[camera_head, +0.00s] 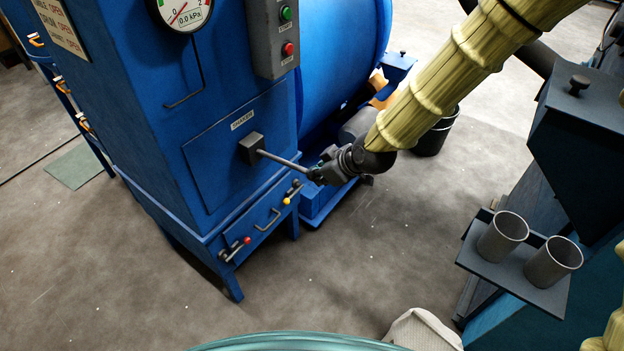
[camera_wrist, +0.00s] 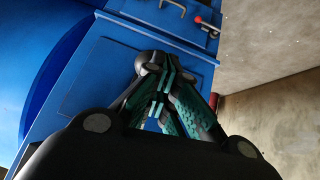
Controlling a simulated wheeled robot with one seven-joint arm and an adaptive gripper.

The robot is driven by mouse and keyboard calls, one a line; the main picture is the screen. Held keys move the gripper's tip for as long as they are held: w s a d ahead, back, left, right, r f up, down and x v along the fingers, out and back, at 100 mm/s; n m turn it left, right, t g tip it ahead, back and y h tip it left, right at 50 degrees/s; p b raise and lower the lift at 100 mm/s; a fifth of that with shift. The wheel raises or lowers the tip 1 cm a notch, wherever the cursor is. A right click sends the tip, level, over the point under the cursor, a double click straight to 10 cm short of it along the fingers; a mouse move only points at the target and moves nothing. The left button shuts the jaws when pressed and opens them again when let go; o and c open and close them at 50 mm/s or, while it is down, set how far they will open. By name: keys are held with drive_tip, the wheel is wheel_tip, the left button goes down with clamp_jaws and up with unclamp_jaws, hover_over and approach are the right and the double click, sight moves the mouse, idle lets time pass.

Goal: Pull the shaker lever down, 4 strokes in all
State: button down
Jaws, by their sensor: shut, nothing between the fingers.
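The shaker lever (camera_head: 281,160) is a thin grey rod on a dark pivot block (camera_head: 250,148), under the SHAKER label on the blue cabinet. It slants slightly downward to the right. My gripper (camera_head: 316,175) is at the rod's outer end, and its fingers cover that end. In the wrist view, my gripper (camera_wrist: 163,78) has its teal-padded fingers shut together. I cannot make out the lever there, or whether the fingers touch it.
Below the lever is a drawer (camera_head: 262,222) with red and yellow knobbed latches. A blue drum (camera_head: 340,50) stands behind my arm. A button box (camera_head: 275,35) and gauge (camera_head: 185,10) are above. A shelf with two metal cups (camera_head: 503,235) is at right.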

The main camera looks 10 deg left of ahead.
drive_tip(key=shift+b+v, duration=0.35)
drive_tip(key=shift+v, duration=2.3)
drive_tip(key=shift+f, duration=0.1)
